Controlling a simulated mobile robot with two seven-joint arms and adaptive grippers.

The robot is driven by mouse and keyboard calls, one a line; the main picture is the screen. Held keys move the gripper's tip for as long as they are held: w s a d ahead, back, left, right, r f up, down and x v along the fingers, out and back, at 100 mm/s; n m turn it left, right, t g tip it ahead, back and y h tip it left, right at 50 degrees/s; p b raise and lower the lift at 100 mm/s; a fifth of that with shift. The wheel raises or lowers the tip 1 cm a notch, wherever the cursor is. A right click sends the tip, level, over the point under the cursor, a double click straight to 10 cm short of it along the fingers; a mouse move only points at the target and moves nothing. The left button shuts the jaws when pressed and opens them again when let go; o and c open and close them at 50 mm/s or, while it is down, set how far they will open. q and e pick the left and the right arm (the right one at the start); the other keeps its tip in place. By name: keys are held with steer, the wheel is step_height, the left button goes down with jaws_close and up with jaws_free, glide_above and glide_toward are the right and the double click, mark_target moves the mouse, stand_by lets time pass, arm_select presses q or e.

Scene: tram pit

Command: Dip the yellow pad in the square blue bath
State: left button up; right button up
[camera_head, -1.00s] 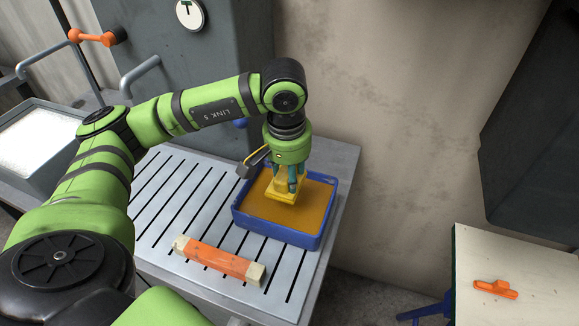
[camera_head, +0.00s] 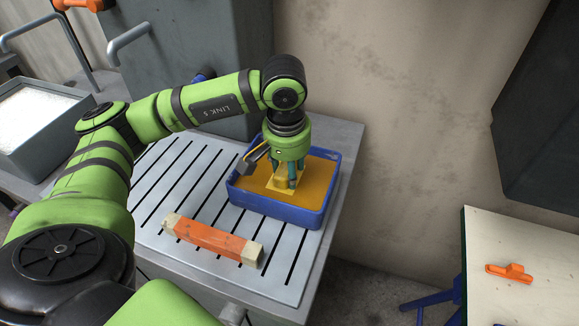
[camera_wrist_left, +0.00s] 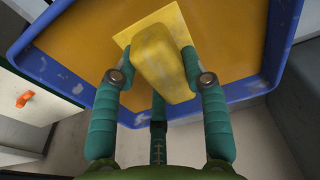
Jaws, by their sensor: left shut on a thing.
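The square blue bath (camera_head: 275,209) stands on the slatted table top and holds an orange-brown liquid; its blue rim also shows in the left wrist view (camera_wrist_left: 112,99). The yellow pad (camera_head: 281,186) is a flat plate with a block-shaped handle on top. My left gripper (camera_head: 285,178) points down over the bath and is shut on the pad's handle, with a finger on each side in the left wrist view (camera_wrist_left: 158,75). The pad is inside the bath's rim, low at the liquid's surface. I cannot tell how deep its underside sits. My right gripper is not in view.
An orange bar with pale ends (camera_head: 210,238) lies on the slatted table (camera_head: 165,200) in front of the bath. A grey tub with white contents (camera_head: 40,115) is at the left. A pale table (camera_head: 520,245) with an orange clip (camera_head: 509,272) stands at the right.

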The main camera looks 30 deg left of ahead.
arm_select(q)
steer(key=shift+r, duration=0.1)
steer(key=shift+r+p, duration=1.6)
steer(key=shift+r, duration=1.2)
steer(key=shift+r+p, duration=1.4)
steer(key=shift+r, duration=1.1)
